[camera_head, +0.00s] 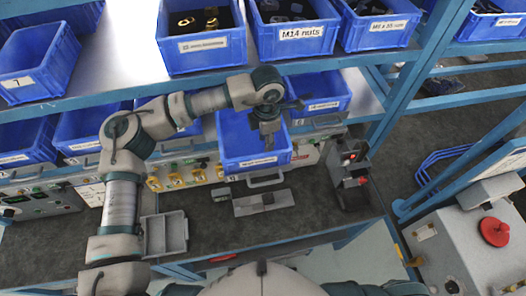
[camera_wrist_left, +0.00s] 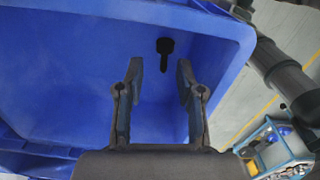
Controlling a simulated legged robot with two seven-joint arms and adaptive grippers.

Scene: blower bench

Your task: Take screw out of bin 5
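A blue bin (camera_head: 238,152) sticks out from the lower shelf in the middle of the head view, its label too small to read. In the left wrist view the blue bin (camera_wrist_left: 70,75) fills most of the picture. One dark screw (camera_wrist_left: 165,52) with a round head lies inside it. My left gripper (camera_wrist_left: 157,75) is open, its two fingers pointing into the bin with the screw a little beyond and between the tips. In the head view my left gripper (camera_head: 267,140) hangs over the bin. My right gripper does not show.
More blue bins stand on both shelves, among them one labelled M14 nuts (camera_head: 296,38). A grey tray (camera_head: 165,233) and a flat grey fixture (camera_head: 262,202) lie on the dark bench. A device with a red light (camera_head: 350,180) stands right of the bin.

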